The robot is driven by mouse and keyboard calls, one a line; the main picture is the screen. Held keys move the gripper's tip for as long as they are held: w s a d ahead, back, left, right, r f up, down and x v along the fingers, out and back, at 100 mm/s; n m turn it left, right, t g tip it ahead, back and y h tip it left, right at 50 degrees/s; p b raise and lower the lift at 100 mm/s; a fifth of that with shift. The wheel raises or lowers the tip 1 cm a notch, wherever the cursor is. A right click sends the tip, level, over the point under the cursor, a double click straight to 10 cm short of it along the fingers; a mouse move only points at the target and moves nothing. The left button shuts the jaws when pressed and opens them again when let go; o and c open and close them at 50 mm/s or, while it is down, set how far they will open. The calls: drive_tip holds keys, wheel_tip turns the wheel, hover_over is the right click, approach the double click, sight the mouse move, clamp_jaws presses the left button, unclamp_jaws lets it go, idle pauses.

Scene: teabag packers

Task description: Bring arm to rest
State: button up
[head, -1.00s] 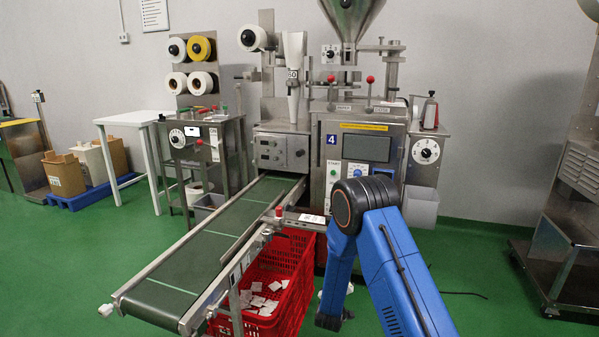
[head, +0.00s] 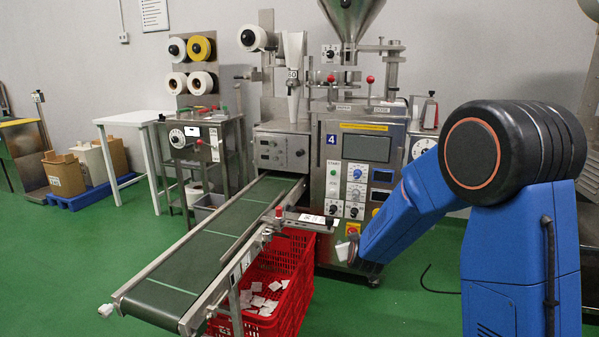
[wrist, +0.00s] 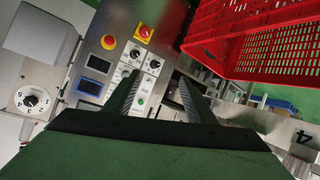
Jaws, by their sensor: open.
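My gripper (wrist: 157,88) shows in the wrist view with its two dark fingers spread apart and nothing between them. In the head view my blue arm bends at a large black elbow on the right, and its forearm slopes down and left to a wrist in front of the packing machine (head: 362,148). The fingers cannot be made out clearly there. In the wrist view the machine's control panel, with its knobs, red emergency button (wrist: 146,32) and small screens, lies beyond the fingers.
A red crate (head: 290,318) with several white teabags stands beside the green conveyor (head: 215,238); the crate also shows at upper right in the wrist view (wrist: 262,45). A cable (head: 424,280) lies on the green floor. A white table (head: 135,117) stands at left.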

drive_tip(key=s+d+r+g+y, duration=0.1)
drive_tip(key=s+d+r+g, duration=0.1)
drive_tip(key=s+r, duration=0.65)
drive_tip(key=s+d+r+g+y, duration=0.1)
drive_tip(key=s+d+r+g, duration=0.15)
drive_tip(key=s, duration=1.05)
drive_tip(key=s+d+m+g+h, duration=0.1)
drive_tip(key=s+d, duration=0.2)
drive_tip(key=s, duration=1.1)
drive_tip(key=s+d+m+g, duration=0.2)
drive_tip(key=s+d, duration=0.1)
drive_tip(key=s, duration=1.2)
drive_tip(key=shift+d+r+h, duration=0.15)
drive_tip(key=shift+r+h, duration=0.15)
drive_tip(key=shift+h, duration=0.1)
drive_tip(key=shift+g, duration=0.25)
